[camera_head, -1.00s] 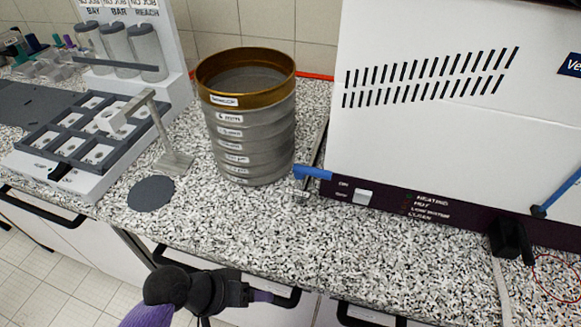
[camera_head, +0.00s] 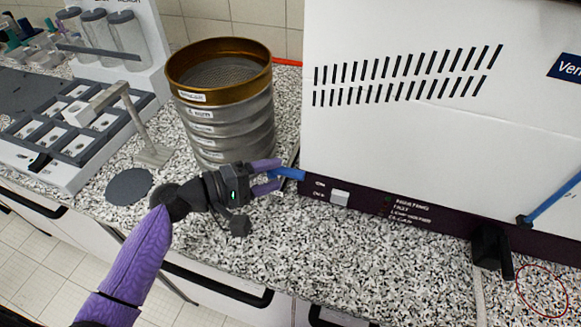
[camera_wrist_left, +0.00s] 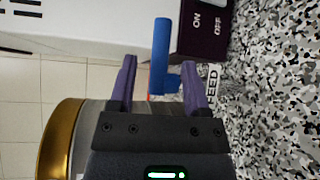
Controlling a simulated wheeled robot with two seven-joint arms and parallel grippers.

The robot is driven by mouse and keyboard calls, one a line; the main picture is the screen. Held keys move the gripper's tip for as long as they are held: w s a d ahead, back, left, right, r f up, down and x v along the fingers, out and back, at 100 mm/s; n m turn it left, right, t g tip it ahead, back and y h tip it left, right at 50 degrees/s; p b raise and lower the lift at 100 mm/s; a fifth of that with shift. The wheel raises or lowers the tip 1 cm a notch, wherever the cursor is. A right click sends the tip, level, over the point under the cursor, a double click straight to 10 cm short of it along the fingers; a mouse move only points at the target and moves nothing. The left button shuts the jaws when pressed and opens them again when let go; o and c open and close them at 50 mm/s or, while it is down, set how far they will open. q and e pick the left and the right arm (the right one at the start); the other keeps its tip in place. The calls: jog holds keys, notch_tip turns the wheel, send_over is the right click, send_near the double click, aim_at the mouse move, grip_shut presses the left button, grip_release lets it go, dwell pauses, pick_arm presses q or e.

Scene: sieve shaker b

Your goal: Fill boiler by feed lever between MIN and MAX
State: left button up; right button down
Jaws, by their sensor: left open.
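The blue feed lever (camera_head: 288,173) sticks out from the left end of the dark panel at the foot of the white boiler housing (camera_head: 400,60). My left gripper (camera_head: 271,176) is open, with its two purple fingers at the lever's outer end. In the left wrist view the blue lever (camera_wrist_left: 160,50) stands between the open fingers (camera_wrist_left: 158,64), near the left finger; contact cannot be told. A partly covered FEED label (camera_wrist_left: 213,80) is beside it. No MIN or MAX marks show. My right gripper is not in view.
A stack of sieves with a brass top ring (camera_head: 218,62) stands close behind my left gripper. A rocker switch (camera_head: 340,198) and a second blue lever (camera_head: 552,198) are on the boiler front. A black block (camera_head: 490,246) stands at right. The front speckled counter is mostly clear.

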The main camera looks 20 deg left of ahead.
aim_at(280, 174)
pick_arm(q)
jog(key=shift+x, duration=1.9)
grip_shut()
